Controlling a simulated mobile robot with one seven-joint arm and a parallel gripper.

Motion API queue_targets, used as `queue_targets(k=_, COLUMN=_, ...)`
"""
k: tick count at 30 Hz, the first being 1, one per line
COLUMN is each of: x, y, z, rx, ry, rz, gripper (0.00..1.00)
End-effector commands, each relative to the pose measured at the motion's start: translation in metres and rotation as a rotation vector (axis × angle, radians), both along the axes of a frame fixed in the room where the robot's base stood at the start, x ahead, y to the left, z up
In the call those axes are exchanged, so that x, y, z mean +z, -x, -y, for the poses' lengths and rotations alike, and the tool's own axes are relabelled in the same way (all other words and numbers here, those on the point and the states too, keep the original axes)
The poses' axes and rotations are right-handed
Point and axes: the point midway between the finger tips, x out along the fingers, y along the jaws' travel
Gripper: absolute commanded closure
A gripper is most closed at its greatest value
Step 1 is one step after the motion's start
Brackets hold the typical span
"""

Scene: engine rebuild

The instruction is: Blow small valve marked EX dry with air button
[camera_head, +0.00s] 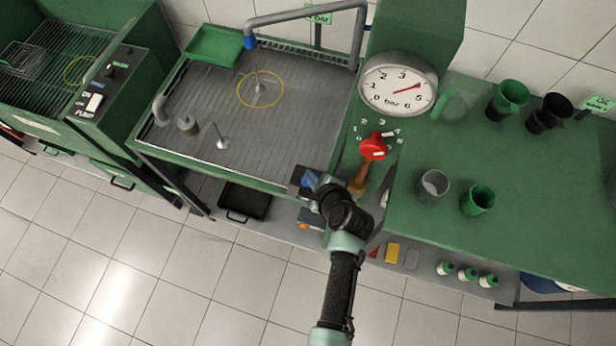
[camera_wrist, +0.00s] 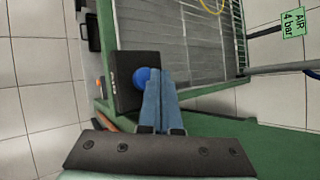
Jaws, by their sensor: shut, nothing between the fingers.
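A small valve (camera_head: 259,88) stands stem up inside a yellow ring on the grey ribbed tray (camera_head: 285,140). Another small valve (camera_head: 222,143) stands at the tray's front; no EX marking is legible on either. In the wrist view part of a valve (camera_wrist: 212,6) shows at the top by the ring. A blue air button (camera_wrist: 144,77) sits on a dark box at the bench's front edge. My gripper (camera_wrist: 157,72) is shut and empty, its blue fingertips at the button; I cannot tell whether they press it. My gripper also shows in the head view (camera_head: 309,180).
A grey air pipe with a blue tip (camera_head: 250,42) arches over the tray's back. A gauge (camera_head: 399,86) reads near 5 bar, beside a red knob (camera_head: 373,148). Cups (camera_head: 478,200) stand on the right bench. A green tray (camera_head: 214,46) lies back left.

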Motion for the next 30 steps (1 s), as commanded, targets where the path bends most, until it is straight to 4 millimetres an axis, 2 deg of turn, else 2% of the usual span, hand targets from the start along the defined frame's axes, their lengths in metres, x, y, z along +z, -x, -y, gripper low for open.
queue_targets(k=16, x=-0.0002, y=0.0, z=0.0, rx=0.0, ry=0.0, rz=0.0, gripper=1.0)
queue_targets(k=30, x=-0.0085, y=-0.0001, z=0.0001, rx=-0.001, ry=0.0, rz=0.001, gripper=1.0)
